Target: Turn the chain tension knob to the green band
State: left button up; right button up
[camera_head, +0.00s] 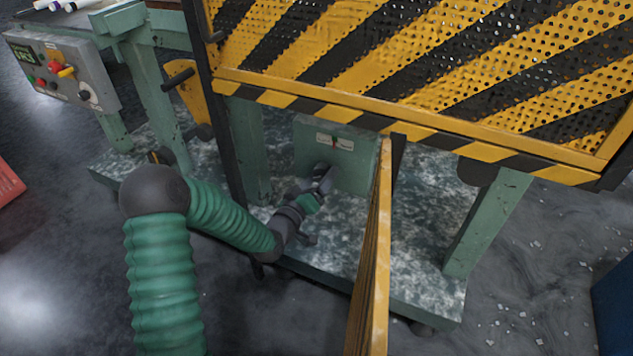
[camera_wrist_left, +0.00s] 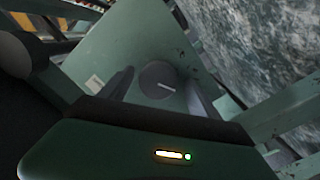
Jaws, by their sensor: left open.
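The chain tension knob (camera_wrist_left: 158,79) is a dark round knob with a pale pointer line, on the face of a green box (camera_wrist_left: 125,40). In the head view the box (camera_head: 355,170) sits under the striped guard, with a small label plate (camera_head: 335,142) above the knob. The plate's bands are too small to read. My left gripper (camera_head: 322,184) is at the box's face. In the left wrist view its open fingers (camera_wrist_left: 160,92) stand on either side of the knob; I cannot tell whether they touch it. My right gripper is not in view.
A yellow-and-black perforated guard (camera_head: 440,60) hangs above the box. A yellow panel (camera_head: 372,260), seen edge-on, stands close to the right of my left gripper. Green machine legs (camera_head: 488,220) flank the space. A control panel (camera_head: 62,70) is at the upper left.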

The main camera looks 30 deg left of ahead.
pick_arm(q)
jog(key=shift+s, duration=0.4)
jog(key=s+p, duration=0.5)
jog(key=s, duration=1.1)
jog(key=shift+a+f, duration=0.1)
